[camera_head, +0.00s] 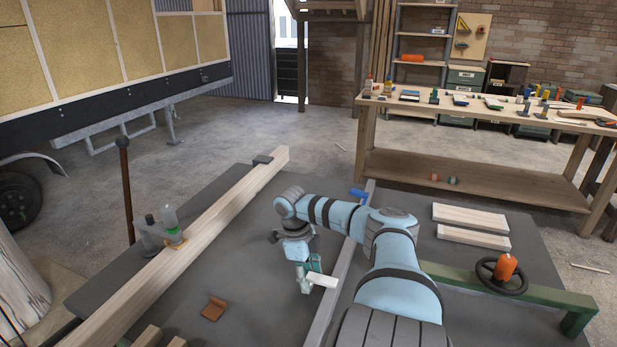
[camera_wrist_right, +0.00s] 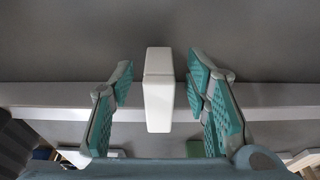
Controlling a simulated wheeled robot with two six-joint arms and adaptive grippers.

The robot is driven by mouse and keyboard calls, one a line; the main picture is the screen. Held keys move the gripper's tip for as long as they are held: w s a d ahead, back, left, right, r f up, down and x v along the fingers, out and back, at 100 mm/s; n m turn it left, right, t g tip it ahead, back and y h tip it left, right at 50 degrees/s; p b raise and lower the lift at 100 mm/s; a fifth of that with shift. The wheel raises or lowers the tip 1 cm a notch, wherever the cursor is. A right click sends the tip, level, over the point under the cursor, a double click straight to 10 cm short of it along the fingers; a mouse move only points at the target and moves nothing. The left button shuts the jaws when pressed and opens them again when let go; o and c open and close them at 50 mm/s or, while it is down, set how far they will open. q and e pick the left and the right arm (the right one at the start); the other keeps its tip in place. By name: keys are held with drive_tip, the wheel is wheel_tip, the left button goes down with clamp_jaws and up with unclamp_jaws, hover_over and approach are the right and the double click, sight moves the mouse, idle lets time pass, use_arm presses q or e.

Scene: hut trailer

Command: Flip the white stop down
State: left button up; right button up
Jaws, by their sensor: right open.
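The white stop (camera_head: 322,280) is a small pale block at the grey metal rail (camera_head: 340,267) on the dark table. In the right wrist view the white stop (camera_wrist_right: 158,92) stands out across the rail (camera_wrist_right: 60,95), its long side pointing along the view's vertical. My right gripper (camera_head: 306,278) is low over the table at the stop. In the wrist view the right gripper (camera_wrist_right: 162,95) is open, with its teal-padded fingers on either side of the stop and a gap on both sides. The stop's hinge cannot be made out. My left gripper is not in view.
A long timber (camera_head: 205,222) lies across the table's left, with a grey clamp-like tool (camera_head: 160,232) on it. A brown scrap (camera_head: 214,308) lies nearby. Two boards (camera_head: 470,218) and a green beam with a handwheel (camera_head: 501,275) are at the right.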

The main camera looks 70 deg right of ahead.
drive_tip(key=shift+r, duration=0.1)
wheel_tip(320, 180, up, 12)
drive_tip(key=w, duration=0.2)
drive_tip(key=shift+w+f, duration=0.15)
drive_tip(key=shift+f, duration=0.05)
idle(0.3)
